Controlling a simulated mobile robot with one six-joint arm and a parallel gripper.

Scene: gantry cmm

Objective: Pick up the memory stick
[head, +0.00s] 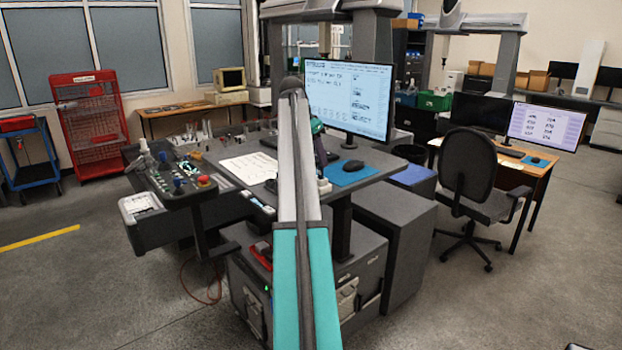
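I cannot make out the memory stick in the head view; it may be too small or hidden behind my arm. My arm rises through the middle of the picture, and its far part comes down behind it over the desk. My gripper seems to be at the low end of that far part (323,186), close to the desk top (288,204). It is mostly hidden and small, so I cannot tell whether its fingers are open or shut, or whether it touches anything.
On the desk are a monitor (347,98), a black mouse (352,165) on a blue mat (346,177) and a paper sheet (249,168). A control panel (178,177) with a red button stands left. An office chair (470,170) stands right. The floor in front left is clear.

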